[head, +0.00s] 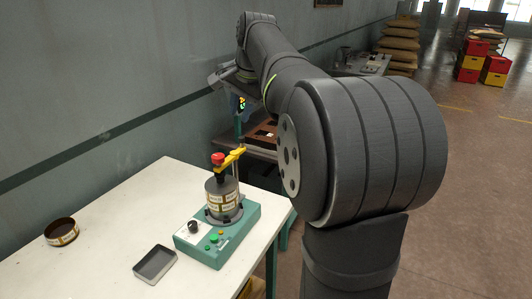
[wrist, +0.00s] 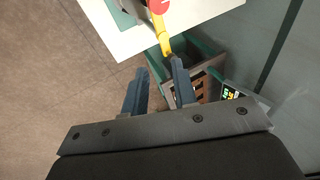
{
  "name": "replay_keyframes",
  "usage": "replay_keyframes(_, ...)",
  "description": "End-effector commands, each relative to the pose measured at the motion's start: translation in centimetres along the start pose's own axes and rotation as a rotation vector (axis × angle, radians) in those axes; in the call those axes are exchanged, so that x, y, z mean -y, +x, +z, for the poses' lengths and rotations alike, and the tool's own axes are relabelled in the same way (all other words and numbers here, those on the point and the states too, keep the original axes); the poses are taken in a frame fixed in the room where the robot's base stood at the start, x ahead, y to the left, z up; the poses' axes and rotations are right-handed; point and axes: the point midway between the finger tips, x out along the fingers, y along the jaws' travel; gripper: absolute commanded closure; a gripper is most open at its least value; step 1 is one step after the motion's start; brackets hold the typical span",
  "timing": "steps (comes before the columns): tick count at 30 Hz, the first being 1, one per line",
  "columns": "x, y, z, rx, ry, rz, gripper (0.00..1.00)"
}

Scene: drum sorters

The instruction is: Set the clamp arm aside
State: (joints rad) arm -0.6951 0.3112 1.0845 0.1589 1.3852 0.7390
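The yellow clamp arm (head: 232,158) reaches across the top of a labelled drum (head: 222,196) on the green sorter (head: 217,236), with a red knob (head: 218,158) above the drum. In the wrist view the clamp arm (wrist: 162,33) runs down from the red knob (wrist: 157,5), its free end close to my right-hand fingertip. My gripper (wrist: 159,66) is open, with a gap between its fingers and nothing held. I cannot tell whether a finger touches the clamp arm. In the head view my gripper is far off and hard to make out.
The white table (head: 110,215) also holds an open dark round tin (head: 61,232) and a shallow grey tray (head: 155,264). Beyond the table stands a brown-topped bench (head: 262,142); a small lit display (wrist: 232,94) shows in the wrist view. A wall borders the left.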

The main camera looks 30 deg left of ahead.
Motion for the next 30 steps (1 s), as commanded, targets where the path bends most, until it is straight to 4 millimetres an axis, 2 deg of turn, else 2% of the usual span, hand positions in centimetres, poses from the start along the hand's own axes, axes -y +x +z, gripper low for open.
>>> replay_keyframes(1, -0.5, 0.8, 0.1, 0.028, 0.019, -0.002, 0.84)
replay_keyframes(3, -1.3, 2.2, 0.6, 0.086, 0.056, -0.013, 0.98)
replay_keyframes(4, -1.7, 2.8, 0.8, 0.117, 0.078, -0.02, 1.0)
replay_keyframes(9, -4.5, 7.0, 2.7, 0.337, 0.249, -0.086, 1.0)
replay_keyframes(15, -7.3, 10.4, 4.6, 0.583, 0.494, -0.202, 1.0)
replay_keyframes(23, -10.5, 12.5, 5.1, 0.846, 0.858, -0.406, 1.0)
replay_keyframes(30, -14.0, 13.2, 3.6, 1.006, 1.199, -0.635, 1.0)
